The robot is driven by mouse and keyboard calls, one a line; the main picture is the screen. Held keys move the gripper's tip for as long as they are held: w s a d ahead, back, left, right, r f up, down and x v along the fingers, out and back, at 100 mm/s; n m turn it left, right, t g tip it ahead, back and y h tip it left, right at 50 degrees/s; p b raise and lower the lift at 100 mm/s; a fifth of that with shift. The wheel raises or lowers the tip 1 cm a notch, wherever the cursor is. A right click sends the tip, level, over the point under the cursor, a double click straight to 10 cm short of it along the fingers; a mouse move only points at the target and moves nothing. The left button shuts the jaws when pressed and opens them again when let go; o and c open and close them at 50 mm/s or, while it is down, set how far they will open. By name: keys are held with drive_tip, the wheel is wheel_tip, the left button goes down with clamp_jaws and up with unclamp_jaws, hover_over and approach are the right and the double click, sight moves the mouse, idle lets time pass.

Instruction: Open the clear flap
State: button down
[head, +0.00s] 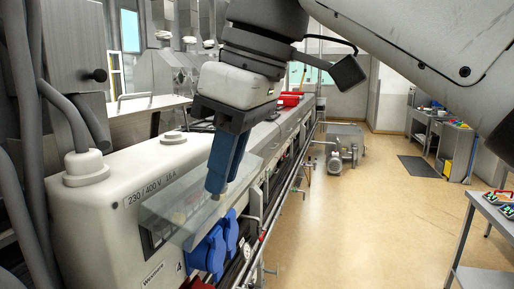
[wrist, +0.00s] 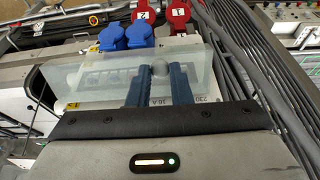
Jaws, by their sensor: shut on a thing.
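The clear flap (head: 165,210) is a see-through panel on the front of a pale box marked 230/400 V. It stands out from the box front at a slant, with the switches behind it showing through. In the wrist view the flap (wrist: 85,77) spreads below the blue sockets. The knob's lower part is hidden.
Blue socket covers (head: 208,250) sit just below the flap, with red ones (wrist: 178,15) beside them in the wrist view. Thick grey cables (head: 62,115) hang at the left. A long machine runs back behind the box.

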drive_tip(key=shift+w+a+r+g+h+p, duration=0.1)
drive_tip(key=shift+a+r+g+h+p, duration=0.35)
drive_tip(key=shift+h, duration=0.45)
drive_tip(key=shift+a+f, duration=0.1)
